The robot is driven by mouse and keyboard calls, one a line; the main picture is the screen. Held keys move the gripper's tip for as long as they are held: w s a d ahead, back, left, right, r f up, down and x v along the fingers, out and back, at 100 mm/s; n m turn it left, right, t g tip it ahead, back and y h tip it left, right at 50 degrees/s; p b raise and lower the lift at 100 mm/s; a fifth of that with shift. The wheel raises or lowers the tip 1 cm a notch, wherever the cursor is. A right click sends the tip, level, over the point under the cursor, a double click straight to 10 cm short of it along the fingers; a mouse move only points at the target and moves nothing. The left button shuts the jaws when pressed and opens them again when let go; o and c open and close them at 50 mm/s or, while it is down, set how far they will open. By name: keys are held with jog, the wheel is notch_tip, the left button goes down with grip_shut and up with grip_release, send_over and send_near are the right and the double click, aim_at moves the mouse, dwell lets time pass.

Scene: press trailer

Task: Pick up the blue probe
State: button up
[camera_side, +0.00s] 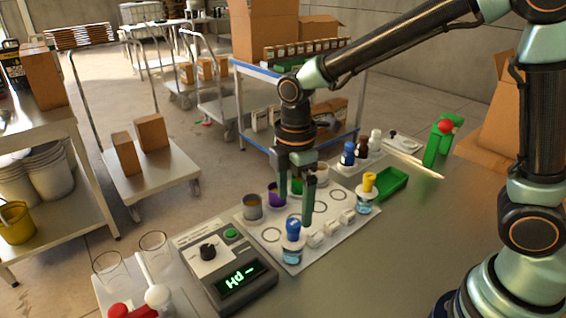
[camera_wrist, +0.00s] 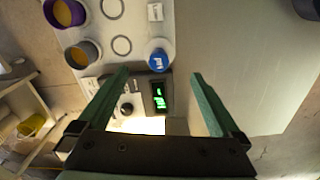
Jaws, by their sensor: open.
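The blue probe (camera_side: 292,228) shows as a blue top standing upright in a small clear bottle of bluish liquid (camera_side: 291,246), at the near edge of a white mat (camera_side: 272,240). In the wrist view, the round blue top (camera_wrist: 159,59) carries white lettering and lies just beyond the fingertips, between their lines. My gripper (camera_side: 295,210) has two green fingers pointing down, apart and empty, close to the blue top in the side view. The wrist view also shows the gripper (camera_wrist: 160,76) open. Whether a finger touches the top I cannot tell.
A grey meter (camera_side: 229,272) with a lit green display stands left of the bottle. A yellow-topped bottle (camera_side: 367,196), cups including a purple one (camera_side: 275,195), and small white blocks (camera_side: 331,228) surround it. A green tray (camera_side: 393,184) lies to the right. The right tabletop is clear.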

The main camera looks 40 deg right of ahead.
aim_at(293, 222)
notch_tip(293, 222, down, 9)
jog(key=shift+w+d+r, duration=0.1)
jog(key=shift+r, duration=0.1)
dwell(0.3)
jog(key=c, duration=1.4)
jog(key=shift+c, duration=0.2)
jog(key=shift+r, duration=0.1)
